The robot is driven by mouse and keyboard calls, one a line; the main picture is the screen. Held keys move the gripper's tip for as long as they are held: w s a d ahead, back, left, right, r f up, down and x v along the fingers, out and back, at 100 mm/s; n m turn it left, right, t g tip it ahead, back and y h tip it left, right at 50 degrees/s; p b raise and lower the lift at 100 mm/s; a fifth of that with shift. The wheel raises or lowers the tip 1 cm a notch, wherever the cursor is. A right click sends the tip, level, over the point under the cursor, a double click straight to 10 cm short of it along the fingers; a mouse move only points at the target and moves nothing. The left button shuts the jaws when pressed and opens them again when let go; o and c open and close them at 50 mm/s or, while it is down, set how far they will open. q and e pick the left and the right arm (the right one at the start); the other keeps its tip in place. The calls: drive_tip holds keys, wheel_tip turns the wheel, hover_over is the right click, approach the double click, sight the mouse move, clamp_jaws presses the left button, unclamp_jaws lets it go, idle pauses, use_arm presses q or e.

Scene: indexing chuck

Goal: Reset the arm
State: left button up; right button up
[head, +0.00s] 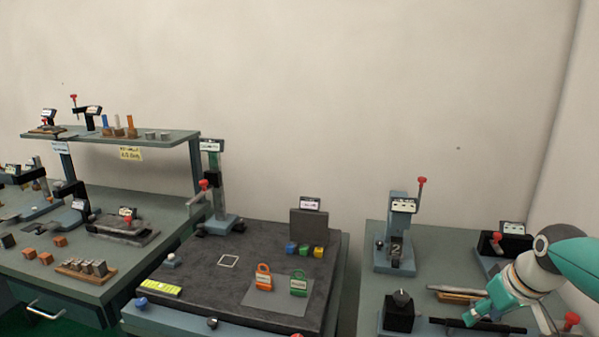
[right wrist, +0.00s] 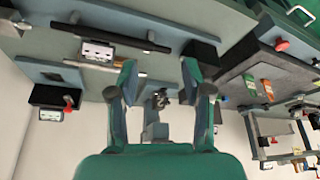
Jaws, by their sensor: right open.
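My right gripper (head: 492,305) is at the lower right of the head view, over the right bench. In the right wrist view my right gripper (right wrist: 159,75) has its two fingers spread, with nothing between the tips. A grey upright fixture (head: 397,235) with a red-tipped lever stands on the right bench, left of the gripper. It appears beyond the fingers in the right wrist view (right wrist: 155,125). A black block with a round knob (head: 399,312) is nearer on that bench. My left gripper is not in view.
The right bench (head: 350,300) also carries a black box (head: 505,243) with a red knob and dark bars. The middle bench has a dark slab (head: 200,262) with orange and green padlock-shaped pieces and small coloured cubes. A shelf (head: 120,142) stands at the left.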

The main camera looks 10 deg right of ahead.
drive_tip(key=s+a+f+n+g+y, duration=0.1)
drive_tip(key=s+a+f+g+y, duration=0.15)
drive_tip(key=a+f, duration=0.85)
drive_tip(key=s+a+f+n+g+y, duration=0.1)
drive_tip(key=a+f+g, duration=0.35)
drive_tip(key=f, duration=0.95)
drive_tip(key=s+a+f+m+t, duration=0.3)
drive_tip(key=s+a+f+m, duration=0.1)
drive_tip(key=s+a+f, duration=0.9)
drive_tip(key=shift+s+a+f, duration=0.35)
drive_tip(key=shift+a+f, duration=0.25)
drive_tip(key=shift+a, duration=0.35)
drive_tip(key=shift+y, duration=0.25)
